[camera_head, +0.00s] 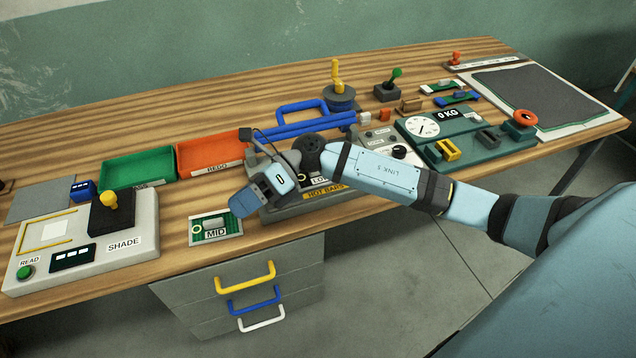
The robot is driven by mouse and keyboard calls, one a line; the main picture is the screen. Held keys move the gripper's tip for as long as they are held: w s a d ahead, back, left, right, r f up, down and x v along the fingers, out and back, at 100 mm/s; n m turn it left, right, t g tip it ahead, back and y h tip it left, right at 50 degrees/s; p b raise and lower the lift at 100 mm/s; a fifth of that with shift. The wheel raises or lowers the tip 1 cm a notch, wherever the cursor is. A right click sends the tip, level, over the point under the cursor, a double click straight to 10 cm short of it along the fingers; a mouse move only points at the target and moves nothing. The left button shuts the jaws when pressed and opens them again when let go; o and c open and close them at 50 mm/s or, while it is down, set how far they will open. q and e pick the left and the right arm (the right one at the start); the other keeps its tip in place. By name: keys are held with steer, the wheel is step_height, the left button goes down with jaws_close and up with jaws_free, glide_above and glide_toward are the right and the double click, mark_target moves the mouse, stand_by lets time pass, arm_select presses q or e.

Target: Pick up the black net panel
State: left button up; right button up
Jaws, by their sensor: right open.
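My right gripper (246,203) is open, with blue fingers pointing down-left. It hovers over the front of the bench, at the left end of the grey hot bar machine (300,208), with nothing seen between its fingers. No black net panel can be told for certain. A green panel marked MID (216,229) with a small grey handle lies flat just below and left of the gripper. Two small panels with green and dark parts (440,86) lie at the back right. A large dark sheet (540,95) lies on a pale board at the far right. My left gripper is out of view.
The SHADE reader (130,248), with a black block and yellow knob, stands at the front left. Green (140,168) and orange (212,153) trays lie behind my gripper. A dial scale (422,127) stands right. Blue rails (305,125) lie mid-bench. Bare wood shows along the back.

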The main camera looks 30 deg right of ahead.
steer(key=w+d+r+n+h+b, duration=0.1)
steer(key=w+d+n+h+b, duration=0.15)
steer(key=d+h, duration=0.45)
steer(key=w+d+r+n+t+h+b, duration=0.1)
steer(key=w+d+h, duration=0.2)
steer(key=d, duration=0.7)
steer(key=w+d+n+h+b, duration=0.1)
steer(key=w+d+n+h, duration=0.15)
steer(key=d+h, duration=0.45)
steer(key=shift+m+y, duration=0.3)
steer(key=shift+y, duration=0.5)
steer(key=f, duration=0.2)
steer(key=d+f, duration=0.1)
steer(key=f, duration=0.1)
steer(key=w+f, duration=0.1)
steer(key=f, duration=0.1)
steer(key=shift+d+f, duration=0.3)
steer(key=shift+f, duration=0.1)
steer(key=shift+a+f, duration=0.15)
steer(key=shift+f, duration=0.95)
step_height(320, 180, down, 4)
steer(key=shift+a+r+p, duration=0.15)
steer(key=shift+p, duration=0.15)
steer(key=shift+f, duration=0.2)
jaws_close()
